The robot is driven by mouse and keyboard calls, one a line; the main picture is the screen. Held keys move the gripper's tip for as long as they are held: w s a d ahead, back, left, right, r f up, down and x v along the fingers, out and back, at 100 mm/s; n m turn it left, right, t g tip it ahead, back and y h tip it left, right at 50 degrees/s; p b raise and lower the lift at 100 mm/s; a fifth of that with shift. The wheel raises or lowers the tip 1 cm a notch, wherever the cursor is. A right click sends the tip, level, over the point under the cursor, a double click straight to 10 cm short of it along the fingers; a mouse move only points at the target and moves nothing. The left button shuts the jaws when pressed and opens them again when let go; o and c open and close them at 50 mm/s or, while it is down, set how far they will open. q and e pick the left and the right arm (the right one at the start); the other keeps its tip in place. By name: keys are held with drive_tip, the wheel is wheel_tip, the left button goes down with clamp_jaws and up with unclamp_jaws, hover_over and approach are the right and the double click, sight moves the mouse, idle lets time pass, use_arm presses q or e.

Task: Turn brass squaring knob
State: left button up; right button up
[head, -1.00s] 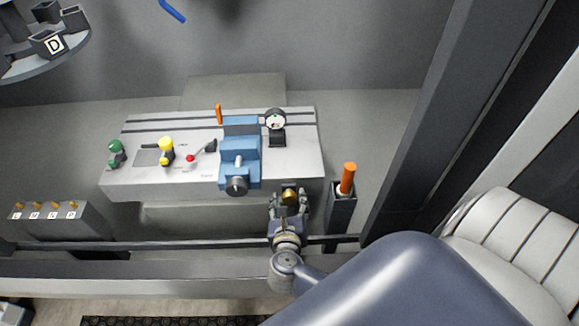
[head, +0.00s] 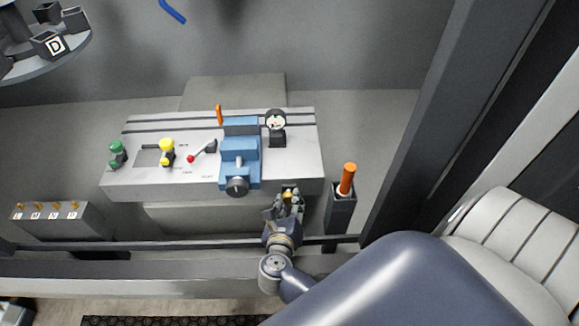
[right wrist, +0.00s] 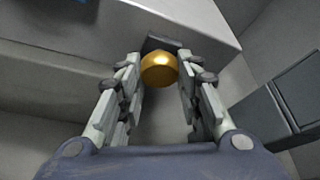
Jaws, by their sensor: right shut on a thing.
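The brass squaring knob (right wrist: 159,69) is a round golden knob on a dark mount at the front edge of the grey machine table. My right gripper (right wrist: 160,62) is shut on it, with a finger on its left and right sides in the right wrist view. My left gripper is not in view.
The machine table (head: 300,165) carries a blue vise (head: 240,155), a dial gauge (head: 276,122), a red-ball lever (head: 191,158), and yellow (head: 166,148) and green (head: 116,150) knobs. A dark holder with an orange-handled tool (head: 347,180) stands close right of my gripper.

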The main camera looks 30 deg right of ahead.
drive_tip(key=o, duration=1.1)
drive_tip(key=shift+c, duration=0.2)
drive_tip(key=shift+r, duration=0.15)
wheel_tip(320, 180, up, 10)
